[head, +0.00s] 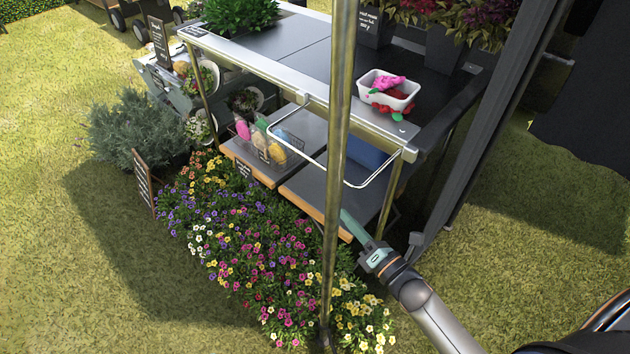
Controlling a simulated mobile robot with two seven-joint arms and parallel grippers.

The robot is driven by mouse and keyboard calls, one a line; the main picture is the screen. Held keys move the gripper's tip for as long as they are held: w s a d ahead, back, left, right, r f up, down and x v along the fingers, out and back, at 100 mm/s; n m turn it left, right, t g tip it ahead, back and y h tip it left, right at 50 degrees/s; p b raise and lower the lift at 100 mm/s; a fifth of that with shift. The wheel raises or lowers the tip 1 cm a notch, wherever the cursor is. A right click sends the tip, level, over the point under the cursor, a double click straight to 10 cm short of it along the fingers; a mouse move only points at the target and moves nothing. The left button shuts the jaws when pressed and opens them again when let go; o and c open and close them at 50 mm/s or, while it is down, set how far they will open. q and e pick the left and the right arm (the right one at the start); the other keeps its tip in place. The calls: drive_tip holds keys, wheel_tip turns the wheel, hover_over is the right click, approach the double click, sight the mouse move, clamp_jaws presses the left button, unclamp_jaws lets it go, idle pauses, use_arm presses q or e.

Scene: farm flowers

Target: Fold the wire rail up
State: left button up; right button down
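The white wire rail (307,157) is a thin U-shaped loop on the front edge of the upper table (245,66). It slopes down and outward from that edge, over the lower shelf. The brass pole crosses in front of part of it. My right gripper (345,214), with green-grey fingers, comes in from the lower right. It is below the rail's right corner, near the lower shelf's front edge, and appears apart from the rail. The fingers overlap in this view, so their opening is unclear. My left gripper is not in view.
A brass pole (338,130) stands upright in the foreground. A white tub (390,88) with pink and red items sits on the tabletop. A wire basket (258,146) with colorful items stands on the lower shelf (312,199). Flowers (250,235) fill the ground in front; grass lies left.

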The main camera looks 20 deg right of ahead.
use_arm(q)
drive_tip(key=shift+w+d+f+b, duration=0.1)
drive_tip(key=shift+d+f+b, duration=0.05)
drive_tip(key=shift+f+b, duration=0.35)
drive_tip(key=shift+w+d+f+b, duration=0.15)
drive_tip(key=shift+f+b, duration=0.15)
drive_tip(key=shift+b, duration=0.3)
use_arm(e)
drive_tip(key=n+y, duration=0.1)
drive_tip(key=n, duration=0.2)
drive_tip(key=n+y, duration=0.1)
drive_tip(key=n, duration=0.2)
drive_tip(key=w+n+y, duration=0.1)
drive_tip(key=n+y, duration=0.1)
drive_tip(key=n, duration=0.1)
drive_tip(key=shift+a+t, duration=0.25)
drive_tip(key=shift+t, duration=0.05)
use_arm(q)
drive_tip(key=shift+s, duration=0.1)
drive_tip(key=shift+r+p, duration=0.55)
drive_tip(key=shift+p, duration=0.4)
use_arm(e)
drive_tip(key=w+a+r, duration=0.3)
drive_tip(key=w+r, duration=0.3)
drive_tip(key=w, duration=0.3)
drive_tip(key=shift+a+r, duration=0.15)
drive_tip(key=shift+a, duration=0.05)
drive_tip(key=shift+w, duration=0.1)
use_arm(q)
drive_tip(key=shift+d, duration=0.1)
